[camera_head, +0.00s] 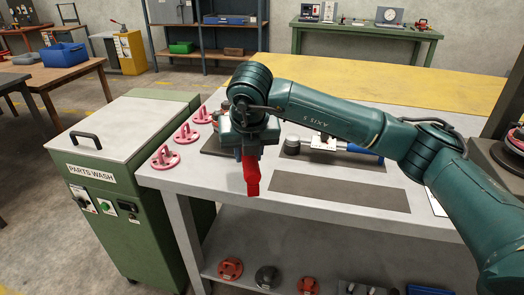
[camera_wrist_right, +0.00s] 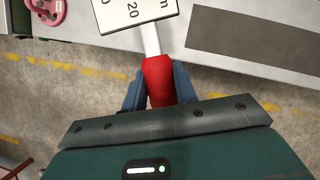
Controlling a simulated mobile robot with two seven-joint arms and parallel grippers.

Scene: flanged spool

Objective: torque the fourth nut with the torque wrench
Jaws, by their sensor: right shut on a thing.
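My right gripper (camera_head: 251,160) is over the front left of the grey bench, shut on the red handle (camera_head: 251,178) of a tool. In the right wrist view the gripper's fingers (camera_wrist_right: 158,88) close on both sides of the red handle (camera_wrist_right: 157,78). A pale shaft (camera_wrist_right: 150,38) leads from it to a white plate with black print (camera_wrist_right: 135,12), partly cut off; "20" and "m" are readable. The tool's far end is hidden. A second tool with a blue handle (camera_head: 364,152) lies on a dark mat behind the arm. I cannot make out any nuts. My left gripper is not in view.
Several pink flanged pieces (camera_head: 166,158) stand along the bench's left edge, beside the green parts washer (camera_head: 150,175). An empty dark mat (camera_head: 340,192) lies at the front. Parts sit on the lower shelf (camera_head: 300,255).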

